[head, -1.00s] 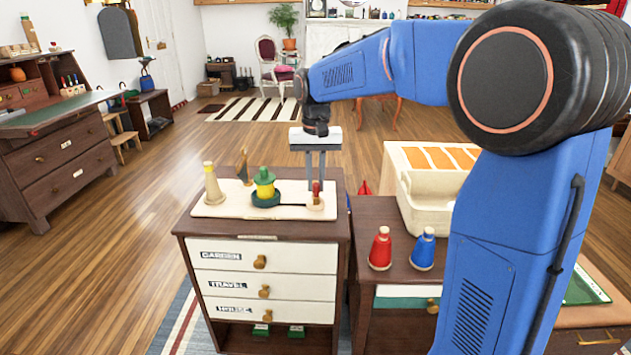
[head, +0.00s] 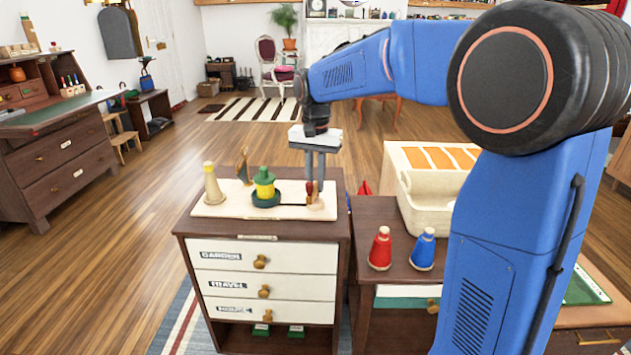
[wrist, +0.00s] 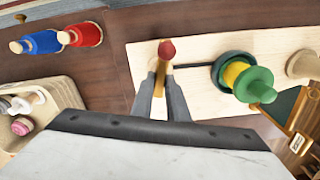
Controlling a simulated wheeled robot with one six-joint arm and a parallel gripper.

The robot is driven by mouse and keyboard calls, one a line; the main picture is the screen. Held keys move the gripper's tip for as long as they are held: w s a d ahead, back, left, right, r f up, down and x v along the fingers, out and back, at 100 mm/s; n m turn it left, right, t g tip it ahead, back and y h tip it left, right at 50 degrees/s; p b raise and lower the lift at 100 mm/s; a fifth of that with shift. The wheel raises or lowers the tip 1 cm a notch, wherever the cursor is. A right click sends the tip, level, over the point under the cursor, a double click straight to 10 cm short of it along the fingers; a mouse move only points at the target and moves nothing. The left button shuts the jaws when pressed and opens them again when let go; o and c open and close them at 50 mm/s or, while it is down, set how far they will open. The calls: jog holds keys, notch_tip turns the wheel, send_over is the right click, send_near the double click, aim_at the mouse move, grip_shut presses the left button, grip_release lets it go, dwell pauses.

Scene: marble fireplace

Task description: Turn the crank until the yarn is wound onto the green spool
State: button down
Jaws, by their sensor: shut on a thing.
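The green spool (head: 264,180) stands on a pale board on top of the small cabinet, with yellow yarn (head: 263,190) around its middle. It also shows in the wrist view (wrist: 257,88). A dark crank arm (head: 291,205) runs right from the spool's dark green base. At its outer end is the crank's red handle (head: 310,188), with its red tip showing in the wrist view (wrist: 166,49). My gripper (head: 314,188) points down and is shut on the handle. A cream cone with a yellow top (head: 212,185) stands on the board's left.
The cabinet front has drawers labelled GARDEN, TRAVEL and HOUSE. Red (head: 380,249) and blue (head: 424,250) spools stand on the lower cabinet to the right. A cream bin (head: 432,203) sits behind them. A small upright wooden piece (head: 242,166) stands behind the green spool.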

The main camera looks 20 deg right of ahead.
aim_at(316, 186)
jog(key=shift+r, duration=0.1)
jog(key=c, duration=1.7)
grip_release()
notch_tip(316, 186, up, 17)
jog(key=shift+r, duration=0.15)
jog(key=shift+s, duration=0.1)
jog(key=s+d+f+n+t, duration=0.1)
jog(key=s+d+f+n, duration=0.1)
jog(key=s+f, duration=0.5)
jog(key=s+d+f+n+t, duration=0.2)
jog(key=s+f, duration=0.6)
jog(key=s, duration=0.7)
jog(key=s+d+f+n+t, duration=0.1)
jog(key=s+d+f, duration=0.3)
jog(key=s+f, duration=0.4)
jog(key=shift+s+n+t, duration=0.4)
jog(key=shift+s+n, duration=0.4)
jog(key=shift+s, duration=0.85)
